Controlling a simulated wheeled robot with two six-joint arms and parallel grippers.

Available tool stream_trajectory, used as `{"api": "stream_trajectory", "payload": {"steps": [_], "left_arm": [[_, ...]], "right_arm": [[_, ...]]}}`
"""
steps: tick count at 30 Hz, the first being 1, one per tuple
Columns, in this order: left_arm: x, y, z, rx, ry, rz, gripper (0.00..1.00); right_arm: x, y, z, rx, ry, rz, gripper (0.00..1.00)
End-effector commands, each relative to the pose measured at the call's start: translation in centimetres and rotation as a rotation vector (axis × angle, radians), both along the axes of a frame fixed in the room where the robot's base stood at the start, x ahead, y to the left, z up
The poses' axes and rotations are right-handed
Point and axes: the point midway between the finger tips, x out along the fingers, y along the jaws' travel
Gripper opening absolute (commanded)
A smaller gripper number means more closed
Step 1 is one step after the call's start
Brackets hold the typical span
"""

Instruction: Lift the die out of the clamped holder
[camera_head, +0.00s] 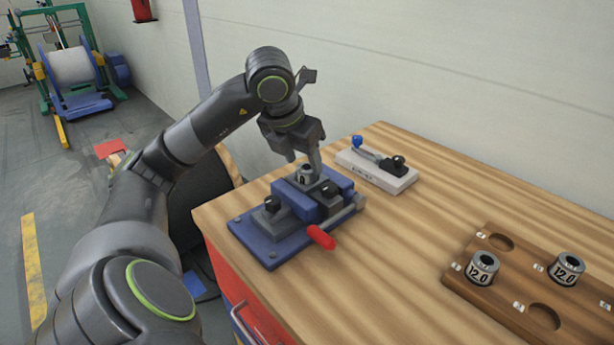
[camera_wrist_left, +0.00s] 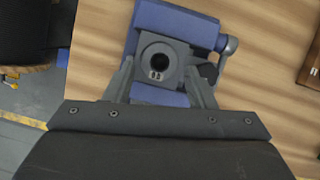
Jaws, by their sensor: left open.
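The die (camera_head: 305,174) is a small grey metal ring with a dark bore, seated in the blue clamped holder (camera_head: 262,243) on the wooden bench. The holder has black knobs and a red-gripped handle at its front right. My left gripper (camera_head: 304,163) is open and points down over the die. My right gripper is not in view.
A pale block with a blue-knobbed lever (camera_head: 375,170) stands behind the holder. A wooden rack (camera_head: 478,291) at the right holds two dies marked 12.0 (camera_head: 482,268) (camera_head: 567,269) and has empty round recesses. The bench between holder and rack is clear. A wall runs behind.

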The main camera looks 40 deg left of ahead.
Motion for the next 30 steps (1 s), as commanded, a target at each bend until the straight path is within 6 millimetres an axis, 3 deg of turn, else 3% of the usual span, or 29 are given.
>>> {"api": "stream_trajectory", "payload": {"steps": [6,14,25,30], "left_arm": [[1.0,0.1,-2.3,-0.001,0.001,0.000,0.50],[1.0,0.2,-2.4,0.001,-0.001,0.000,0.49],[1.0,0.2,-2.4,0.001,-0.001,0.000,0.00],[1.1,0.1,-2.3,0.001,-0.003,0.000,0.00]], "right_arm": [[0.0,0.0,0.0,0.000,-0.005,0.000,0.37],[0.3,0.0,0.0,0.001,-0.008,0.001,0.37],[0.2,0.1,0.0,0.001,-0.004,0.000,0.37],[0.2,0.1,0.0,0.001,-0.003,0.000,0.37]]}}
